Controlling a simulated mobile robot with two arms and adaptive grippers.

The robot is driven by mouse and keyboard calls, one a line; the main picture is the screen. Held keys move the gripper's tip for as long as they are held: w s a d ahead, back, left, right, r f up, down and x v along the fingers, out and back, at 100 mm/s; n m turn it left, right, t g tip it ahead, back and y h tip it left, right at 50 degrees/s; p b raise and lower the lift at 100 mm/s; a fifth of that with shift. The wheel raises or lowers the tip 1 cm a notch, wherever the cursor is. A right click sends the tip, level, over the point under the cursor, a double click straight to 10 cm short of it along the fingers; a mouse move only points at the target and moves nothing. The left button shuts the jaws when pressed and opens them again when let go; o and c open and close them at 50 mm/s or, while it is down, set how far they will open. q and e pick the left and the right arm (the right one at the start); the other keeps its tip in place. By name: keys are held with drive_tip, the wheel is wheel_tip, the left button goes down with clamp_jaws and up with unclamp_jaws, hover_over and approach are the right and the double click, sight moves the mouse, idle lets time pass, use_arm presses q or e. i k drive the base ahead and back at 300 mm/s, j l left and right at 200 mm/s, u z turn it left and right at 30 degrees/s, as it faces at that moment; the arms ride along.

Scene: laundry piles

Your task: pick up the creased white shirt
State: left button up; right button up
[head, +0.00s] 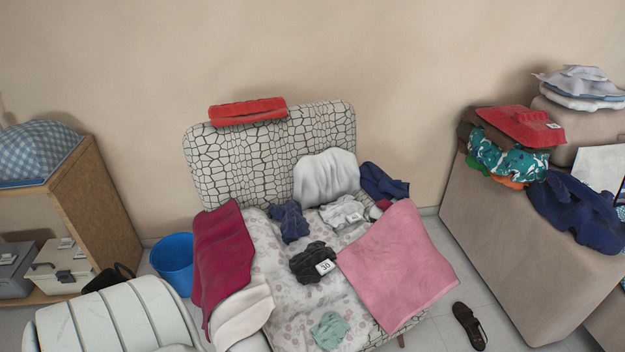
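A crumpled white garment (343,212) with a small pale tag lies on the chair seat, close to the backrest. A larger white cloth with soft vertical folds (326,177) leans against the backrest just behind it. I cannot tell for sure which of the two is the creased white shirt. Neither of my grippers is in view.
The patterned chair (225,160) also holds dark blue, black (307,262), mint, magenta (222,255) and pink cloths (400,265). A blue bucket (172,262) stands left, a beige sofa (500,250) with clothes right. A dark sandal (469,327) lies on the floor.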

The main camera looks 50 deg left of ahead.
sight(345, 210)
drive_tip(key=i+l+u, duration=0.2)
drive_tip(key=u, duration=0.25)
drive_tip(key=i+l+u, duration=0.25)
drive_tip(key=u, duration=0.25)
drive_tip(key=i+l+u, duration=0.15)
drive_tip(key=l+u, duration=0.8)
drive_tip(key=i+j, duration=0.05)
